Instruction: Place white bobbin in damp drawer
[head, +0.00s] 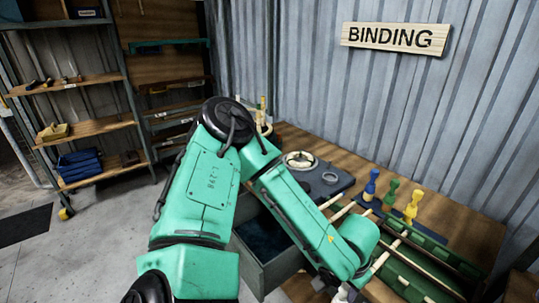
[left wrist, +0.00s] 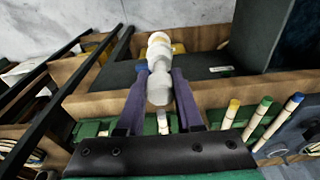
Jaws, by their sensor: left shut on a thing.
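The white bobbin (left wrist: 159,72) is held upright between the two purple fingers of my left gripper (left wrist: 160,88) in the left wrist view. In the head view my green left arm hides most of that gripper, and only a small pale piece shows at the bottom edge below the wrist. A grey drawer (head: 283,264) stands open below the bench, partly behind my left arm, with a dark blue interior. The gripper appears to the right of this drawer in the head view. My right gripper is not in view.
Blue (head: 371,186), green (head: 390,194) and yellow (head: 412,206) bobbins stand on the wooden bench (head: 455,222). A green rack with pale rods (head: 432,268) lies in front of them. A dark plate (head: 328,181) holds rings. Shelves (head: 92,127) stand at the left.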

